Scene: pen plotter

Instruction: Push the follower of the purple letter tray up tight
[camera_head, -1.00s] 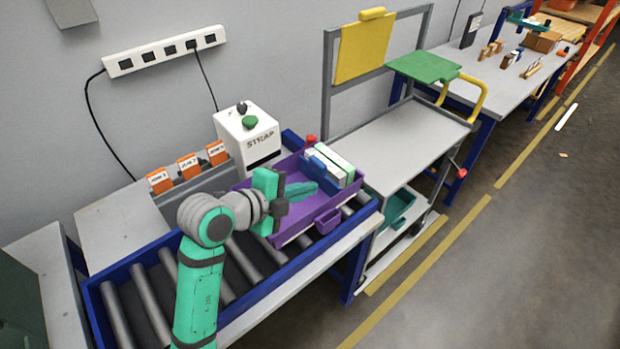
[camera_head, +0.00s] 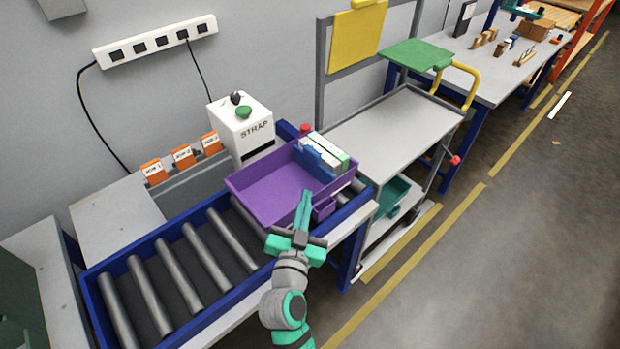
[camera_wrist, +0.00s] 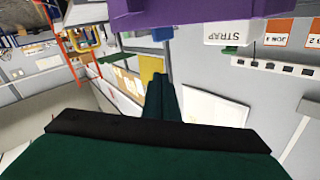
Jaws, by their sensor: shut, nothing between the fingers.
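The purple letter tray (camera_head: 262,190) sits on the roller conveyor, in front of the white STRAP machine. White and green-edged letters (camera_head: 330,152) stand at the tray's right end. The blue follower (camera_head: 316,160) stands against their left side; I cannot tell whether any gap is left between them. The left part of the tray is empty. My gripper (camera_head: 305,205) is shut and empty, outside the tray's near wall and close to its handle (camera_head: 325,208). In the wrist view the tray's purple wall (camera_wrist: 200,12) fills the top edge, and my shut fingers (camera_wrist: 163,95) point past it.
The STRAP machine (camera_head: 241,127) stands behind the tray, with a red knob (camera_head: 305,129) beside it. The conveyor rollers (camera_head: 190,275) left of the tray are bare. A grey cart (camera_head: 400,130) stands to the right.

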